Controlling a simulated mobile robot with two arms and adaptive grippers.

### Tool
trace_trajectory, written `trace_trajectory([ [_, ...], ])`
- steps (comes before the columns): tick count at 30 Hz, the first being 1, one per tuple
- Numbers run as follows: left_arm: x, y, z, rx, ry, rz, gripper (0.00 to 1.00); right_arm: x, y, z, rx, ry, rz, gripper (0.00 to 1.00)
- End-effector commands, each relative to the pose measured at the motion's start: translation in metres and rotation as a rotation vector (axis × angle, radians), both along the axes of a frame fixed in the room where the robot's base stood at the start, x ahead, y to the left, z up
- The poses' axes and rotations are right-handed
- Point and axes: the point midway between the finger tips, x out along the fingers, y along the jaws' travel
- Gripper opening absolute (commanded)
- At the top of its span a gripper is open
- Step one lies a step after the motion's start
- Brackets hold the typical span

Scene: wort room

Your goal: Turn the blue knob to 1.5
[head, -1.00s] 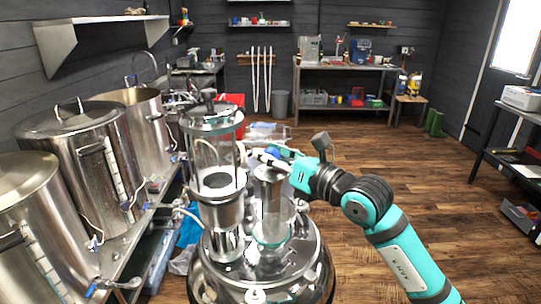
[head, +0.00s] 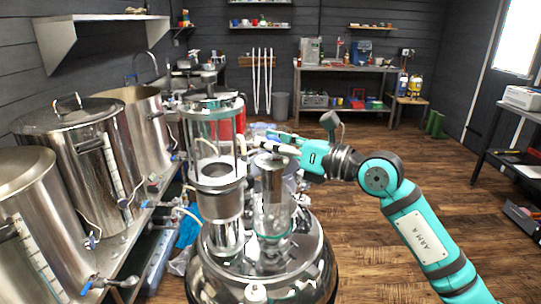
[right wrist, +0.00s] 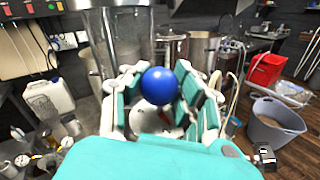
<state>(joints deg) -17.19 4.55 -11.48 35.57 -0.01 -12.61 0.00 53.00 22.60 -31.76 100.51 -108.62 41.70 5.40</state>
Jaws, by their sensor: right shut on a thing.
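The blue knob (right wrist: 158,86) is a round ball in the right wrist view. It sits between the teal and white fingers of my right gripper (head: 266,143), which are shut on it. In the head view the gripper is beside the glass cylinder (head: 211,138) of the steel vessel, on its right side and above the shorter column. The knob cannot be made out in the head view. No scale or number for the knob is readable. My left gripper is not in view.
Large steel kettles (head: 75,160) line the bench at left. The steel vessel's domed lid (head: 305,245) is below the right gripper. The wooden floor (head: 370,140) at right is open. The right wrist view shows a red bin (right wrist: 267,70) and a grey-blue tub (right wrist: 275,124).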

Motion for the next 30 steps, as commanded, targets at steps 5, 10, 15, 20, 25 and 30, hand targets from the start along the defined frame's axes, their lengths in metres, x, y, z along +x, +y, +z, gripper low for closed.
trace_trajectory([
  [5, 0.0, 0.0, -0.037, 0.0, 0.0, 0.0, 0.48, 0.002, -0.001, -0.009, -0.002, 0.001, 0.149, 0.0],
  [10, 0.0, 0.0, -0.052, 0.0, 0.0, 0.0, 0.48, 0.002, -0.001, -0.005, -0.001, 0.004, 0.312, 0.0],
  [15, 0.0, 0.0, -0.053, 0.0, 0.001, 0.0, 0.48, 0.001, 0.0, -0.001, 0.002, 0.006, 0.472, 0.0],
  [20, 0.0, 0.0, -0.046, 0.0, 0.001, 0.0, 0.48, 0.001, 0.0, 0.001, 0.002, 0.005, 0.605, 0.0],
  [25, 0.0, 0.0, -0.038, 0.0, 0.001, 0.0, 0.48, 0.0, 0.0, 0.002, 0.002, 0.005, 0.715, 0.0],
  [30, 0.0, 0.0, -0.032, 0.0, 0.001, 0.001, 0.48, 0.0, 0.0, 0.001, 0.001, 0.004, 0.788, 0.0],
])
